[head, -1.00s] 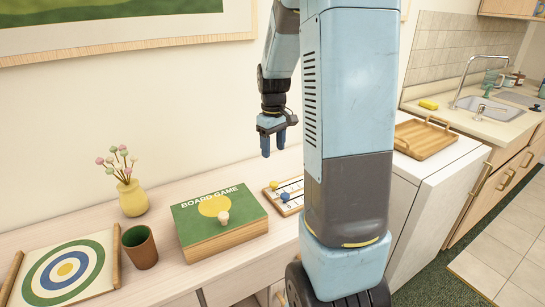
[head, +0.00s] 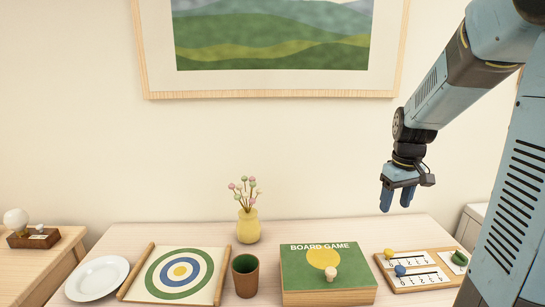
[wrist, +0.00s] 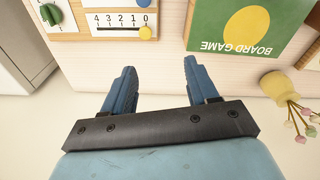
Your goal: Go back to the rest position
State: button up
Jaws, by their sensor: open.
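In the wrist view my gripper (wrist: 155,85) is also open and empty, with pale table surface beyond the fingertips.
The table (head: 330,232) holds a white plate (head: 97,277), target board (head: 222,290), brown cup (head: 245,284), yellow vase (head: 248,226), green board game box (head: 300,275) with a pale peg (head: 331,274), and scoreboard (head: 425,278). A framed picture (head: 270,94) hangs behind. A side table (head: 50,262) stands left.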

jog(key=s+a+r+m+t, duration=0.1)
jog(key=s+a+r+t, duration=0.1)
jog(key=s+a+r, duration=0.3)
jog(key=s+a+r+m+t, duration=0.1)
jog(key=s+a+r, duration=0.4)
jog(key=s, duration=0.8)
jog(key=shift+s+a+m+t, duration=0.15)
jog(key=shift+s+m+t, duration=0.25)
jog(key=shift+t, duration=0.4)
dwell(1.6)
